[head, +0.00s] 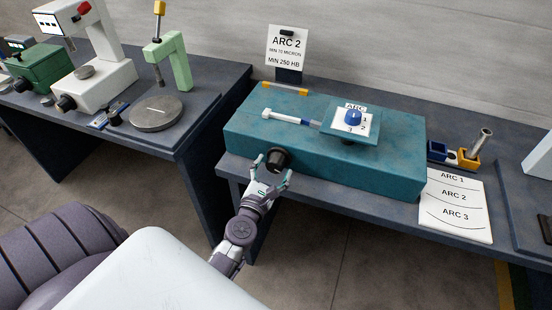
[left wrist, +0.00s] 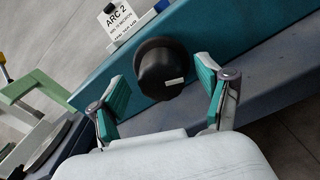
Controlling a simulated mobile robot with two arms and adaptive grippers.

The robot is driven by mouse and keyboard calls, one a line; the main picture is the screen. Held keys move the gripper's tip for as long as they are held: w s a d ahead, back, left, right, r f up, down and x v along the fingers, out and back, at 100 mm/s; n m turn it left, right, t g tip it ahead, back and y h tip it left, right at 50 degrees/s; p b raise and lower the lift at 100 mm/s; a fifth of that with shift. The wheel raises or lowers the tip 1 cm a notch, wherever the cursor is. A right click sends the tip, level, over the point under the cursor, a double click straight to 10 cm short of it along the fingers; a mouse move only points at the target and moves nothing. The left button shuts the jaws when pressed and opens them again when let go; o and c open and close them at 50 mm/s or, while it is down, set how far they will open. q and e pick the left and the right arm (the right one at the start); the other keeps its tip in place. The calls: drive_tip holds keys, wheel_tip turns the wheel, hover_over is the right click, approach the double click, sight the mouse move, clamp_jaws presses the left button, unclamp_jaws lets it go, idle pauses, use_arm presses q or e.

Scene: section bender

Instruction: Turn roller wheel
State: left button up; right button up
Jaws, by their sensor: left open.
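The roller wheel appears to be the black knob (head: 278,159) on the front face of the teal machine (head: 330,165). In the left wrist view the black knob (left wrist: 162,70) has a small white mark on its face. My left gripper (head: 272,176) is open in front of the knob, and its green-padded fingers show in the left wrist view (left wrist: 160,97) to either side and short of it. They look apart from the knob. My right gripper does not show.
A sign reading ARC 2 (head: 287,47) stands behind the machine. Another bench with testing devices (head: 95,75) stands at left, with a floor gap between.

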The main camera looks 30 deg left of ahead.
use_arm(q)
drive_tip(key=shift+x, duration=0.95)
drive_tip(key=shift+w, duration=0.15)
drive_tip(key=c, duration=1.2)
drive_tip(key=shift+o, duration=0.2)
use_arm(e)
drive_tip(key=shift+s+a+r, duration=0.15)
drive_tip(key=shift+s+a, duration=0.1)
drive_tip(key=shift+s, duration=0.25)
use_arm(q)
drive_tip(key=shift+m, duration=0.4)
